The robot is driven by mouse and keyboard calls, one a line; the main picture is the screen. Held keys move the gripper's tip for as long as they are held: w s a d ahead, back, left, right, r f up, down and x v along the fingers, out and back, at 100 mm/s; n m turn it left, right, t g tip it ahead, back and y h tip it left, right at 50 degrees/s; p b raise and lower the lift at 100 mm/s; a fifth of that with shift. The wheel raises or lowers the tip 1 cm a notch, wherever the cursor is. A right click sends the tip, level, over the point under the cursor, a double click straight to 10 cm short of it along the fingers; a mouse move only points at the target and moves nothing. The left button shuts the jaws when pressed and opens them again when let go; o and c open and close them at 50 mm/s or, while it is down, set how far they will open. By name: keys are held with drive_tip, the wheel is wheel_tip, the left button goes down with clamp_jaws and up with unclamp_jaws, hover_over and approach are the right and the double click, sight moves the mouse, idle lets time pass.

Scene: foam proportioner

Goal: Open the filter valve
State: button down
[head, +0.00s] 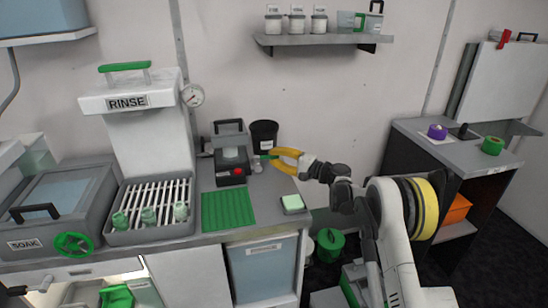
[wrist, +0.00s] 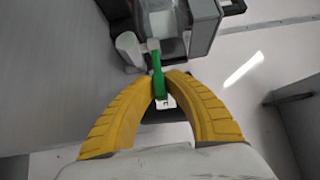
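A small green lever (wrist: 158,78) sticks out from a pale fitting on the side of a grey unit (wrist: 172,22); I take it to be the filter valve's handle. In the head view this unit (head: 231,155) stands on the counter, with a red knob low on its front. My gripper (head: 272,157) reaches in from the right beside it. In the wrist view the yellow fingertips (wrist: 160,88) close in on both sides of the lever and appear to touch it. The lever points toward my palm. Its far end is partly hidden between the fingers.
A black cup (head: 264,134) stands behind my gripper. A green ribbed mat (head: 228,210) and a small tray with a pale green pad (head: 293,204) lie in front. The RINSE station (head: 128,102) is to the left, and a shelf with jars (head: 320,40) hangs above.

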idle(0.3)
drive_tip(key=shift+s+r+m+t+h, duration=0.1)
drive_tip(key=shift+s+m+t+h, duration=0.35)
drive_tip(key=shift+m+t+h, duration=0.35)
drive_tip(key=shift+s+d+m+t+h, duration=0.15)
drive_tip(key=shift+s+m+t+h, duration=0.2)
drive_tip(key=shift+m+t+h, duration=0.55)
drive_tip(key=shift+y, duration=0.3)
drive_tip(key=c, duration=1.4)
unclamp_jaws()
drive_tip(key=v, duration=1.2)
drive_tip(key=shift+s, duration=0.1)
